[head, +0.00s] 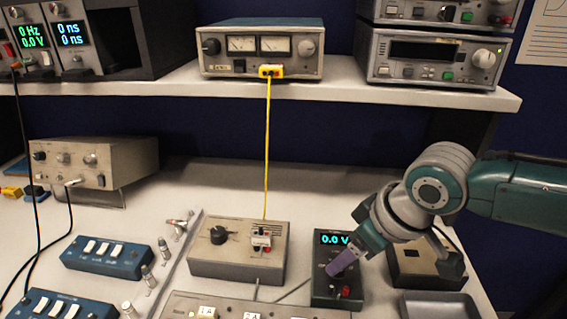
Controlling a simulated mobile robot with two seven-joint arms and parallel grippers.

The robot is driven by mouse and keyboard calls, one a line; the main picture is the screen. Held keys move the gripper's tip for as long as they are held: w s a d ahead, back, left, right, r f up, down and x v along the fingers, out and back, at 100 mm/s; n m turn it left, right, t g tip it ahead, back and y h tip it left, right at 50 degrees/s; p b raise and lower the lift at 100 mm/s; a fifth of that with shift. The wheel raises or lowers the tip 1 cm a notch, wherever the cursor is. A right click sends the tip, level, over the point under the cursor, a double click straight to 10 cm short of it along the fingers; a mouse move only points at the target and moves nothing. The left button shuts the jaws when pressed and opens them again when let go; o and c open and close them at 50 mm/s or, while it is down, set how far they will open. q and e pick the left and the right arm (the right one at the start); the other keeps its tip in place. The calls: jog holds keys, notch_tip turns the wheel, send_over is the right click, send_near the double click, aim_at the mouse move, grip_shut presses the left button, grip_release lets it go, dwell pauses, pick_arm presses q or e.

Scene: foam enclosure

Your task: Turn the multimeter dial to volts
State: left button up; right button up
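The multimeter (322,289) is a dark upright-faced box on the bench. Its lit display (333,239) reads "0.0 V" in cyan. My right gripper (336,268) comes in from the right, with its purple fingertip over the middle of the multimeter's face, below the display. The dial is hidden behind the gripper, so I cannot see where it points. I cannot tell from this angle whether the fingers are apart or closed on the dial. A red jack (346,290) shows near the multimeter's lower edge. My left gripper is not in view.
A beige box (205,262) with a black knob stands left of the multimeter. A dark box (423,265) and a grey tray (438,305) are on its right. Blue switch boxes (107,256) lie at left. A shelf (160,88) with instruments runs above; a yellow cable (267,150) hangs from it.

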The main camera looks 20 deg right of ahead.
jog(key=p+v, duration=0.1)
jog(key=v, duration=0.5)
jog(key=shift+r, duration=0.2)
jog(key=shift+s, duration=0.15)
jog(key=s+a+r+n, duration=0.1)
jog(key=s+a, duration=0.8)
jog(key=a, duration=0.1)
jog(key=s+d+r+m+g+h, duration=0.1)
jog(key=s+d+r+m, duration=0.2)
jog(key=s, duration=0.5)
notch_tip(320, 180, up, 34)
jog(key=n+p, duration=0.1)
jog(key=p, duration=3.2)
jog(key=shift+w, duration=0.2)
jog(key=shift+f, duration=0.1)
